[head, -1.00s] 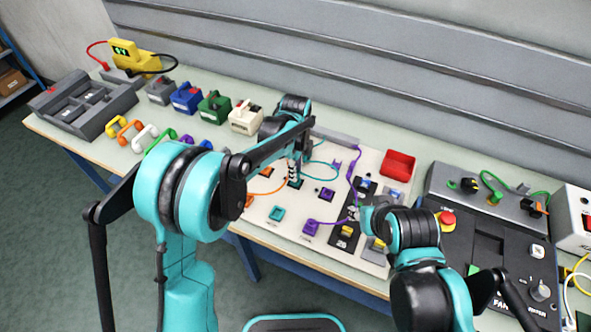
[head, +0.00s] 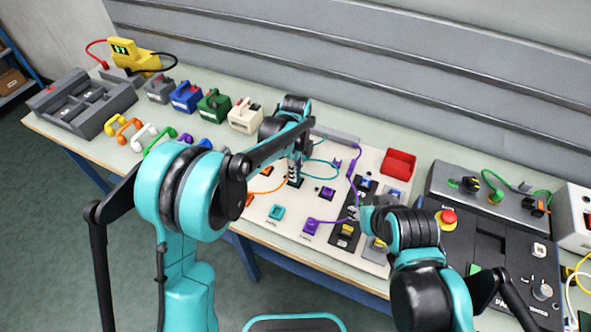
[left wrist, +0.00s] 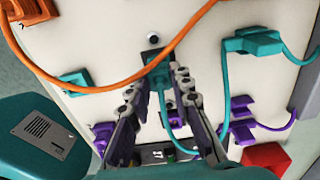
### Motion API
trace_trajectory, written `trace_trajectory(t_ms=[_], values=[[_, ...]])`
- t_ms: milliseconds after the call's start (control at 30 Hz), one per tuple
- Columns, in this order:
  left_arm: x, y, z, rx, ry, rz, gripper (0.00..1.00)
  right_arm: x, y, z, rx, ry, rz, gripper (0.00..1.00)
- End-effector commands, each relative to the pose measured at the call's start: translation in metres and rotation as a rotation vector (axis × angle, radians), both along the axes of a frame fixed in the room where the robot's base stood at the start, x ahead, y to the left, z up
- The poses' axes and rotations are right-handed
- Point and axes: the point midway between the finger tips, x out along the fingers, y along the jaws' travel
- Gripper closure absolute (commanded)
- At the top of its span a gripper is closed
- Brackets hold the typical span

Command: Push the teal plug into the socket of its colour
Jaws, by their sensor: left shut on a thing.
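My left gripper (head: 295,178) points down over the white panel (head: 300,222). In the left wrist view its fingers (left wrist: 157,90) are closed around a teal plug (left wrist: 157,72), whose teal cable trails between the fingers. A teal socket (head: 277,212) lies nearer me and to the left of the gripper; it also shows in the left wrist view (left wrist: 75,84). Another teal connector (left wrist: 254,42) with a cable lies on the other side. I cannot tell how high the held plug is above the panel. My right gripper is mostly hidden by its own arm near the dark switches.
A purple socket (head: 326,194) and purple plug (head: 311,227) are to the right of the left gripper. An orange cable (left wrist: 120,82) crosses the panel beside it.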

Motion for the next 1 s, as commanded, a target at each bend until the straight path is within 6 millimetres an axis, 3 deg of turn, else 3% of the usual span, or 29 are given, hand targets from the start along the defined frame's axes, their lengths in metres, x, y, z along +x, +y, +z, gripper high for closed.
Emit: trace_trajectory(t_ms=[367,400,467,667,767,1000], values=[[0.000,0.000,-0.013,0.000,0.000,0.000,1.00,0.000,0.000,-0.009,0.000,0.000,0.000,0.60],[0.000,0.000,-0.011,0.000,0.000,0.000,0.69,0.000,0.000,-0.008,0.000,0.000,0.000,0.60],[0.000,0.000,-0.011,0.000,0.000,0.000,0.55,0.000,0.000,-0.008,0.000,0.000,0.000,0.60],[0.000,0.000,-0.011,0.000,0.000,0.000,0.55,0.000,0.000,-0.008,0.000,0.000,0.000,0.60],[0.000,0.000,-0.011,0.000,0.000,0.000,0.34,0.000,0.000,-0.008,0.000,0.000,0.000,0.60],[0.000,0.000,-0.011,0.000,0.000,0.000,0.34,0.000,0.000,-0.008,0.000,0.000,0.000,0.60]])
